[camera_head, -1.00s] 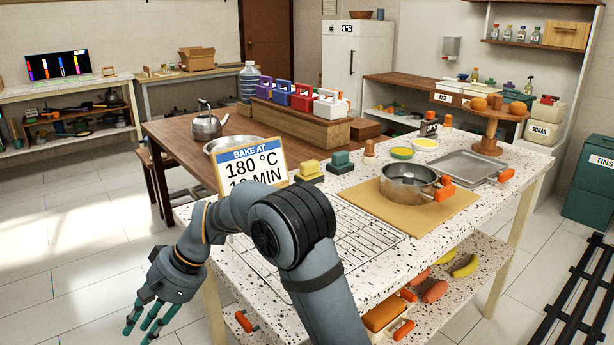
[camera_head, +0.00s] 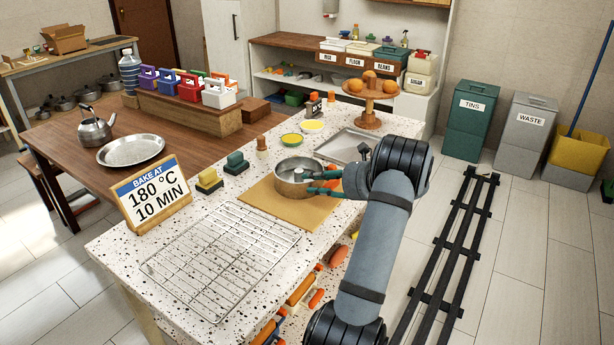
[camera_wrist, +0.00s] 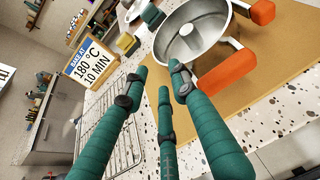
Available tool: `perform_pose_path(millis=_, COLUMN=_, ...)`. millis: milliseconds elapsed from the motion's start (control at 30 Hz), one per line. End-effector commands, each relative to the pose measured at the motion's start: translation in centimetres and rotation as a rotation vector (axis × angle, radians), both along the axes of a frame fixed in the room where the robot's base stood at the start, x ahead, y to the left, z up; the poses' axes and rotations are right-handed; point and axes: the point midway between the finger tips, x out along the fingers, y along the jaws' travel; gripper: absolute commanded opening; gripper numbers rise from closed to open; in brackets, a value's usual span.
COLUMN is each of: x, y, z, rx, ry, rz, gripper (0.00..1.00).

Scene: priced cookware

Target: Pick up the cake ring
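A silver round metal pan (camera_head: 289,187), which appears to be the cake ring, sits on a tan board (camera_head: 262,208) on the speckled counter. The wrist view shows the silver pan (camera_wrist: 199,38) from above, at the top, with two orange handles (camera_wrist: 228,73) on its near and right sides. My gripper (camera_head: 322,182) is at the pan's right side in the head view, its fingers overlapping the pan there. In the wrist view my gripper (camera_wrist: 159,76) has three teal fingers spread apart with nothing between them. I cannot tell whether a finger touches the pan.
A wire rack (camera_head: 222,262) lies left of the board and the baking sign (camera_head: 153,194) stands behind it.

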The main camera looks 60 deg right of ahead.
Motion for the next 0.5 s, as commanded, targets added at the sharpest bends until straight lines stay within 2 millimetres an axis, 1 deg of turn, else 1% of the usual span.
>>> perform_pose_path(millis=33, x=1.0, y=0.2, z=-0.3, rx=0.003, ry=0.002, rz=0.006, gripper=0.27)
perform_pose_path(millis=100, x=2.0, y=0.1, z=-0.7, rx=0.001, ry=0.001, rz=0.005, gripper=0.27)
perform_pose_path(millis=200, x=3.1, y=0.1, z=-1.2, rx=0.000, ry=0.001, rz=0.005, gripper=0.27)
perform_pose_path(millis=367, x=4.1, y=0.2, z=-1.7, rx=0.000, ry=0.001, rz=0.005, gripper=0.27)
perform_pose_path(millis=500, x=6.1, y=0.5, z=-2.5, rx=0.000, ry=0.002, rz=0.009, gripper=0.27)
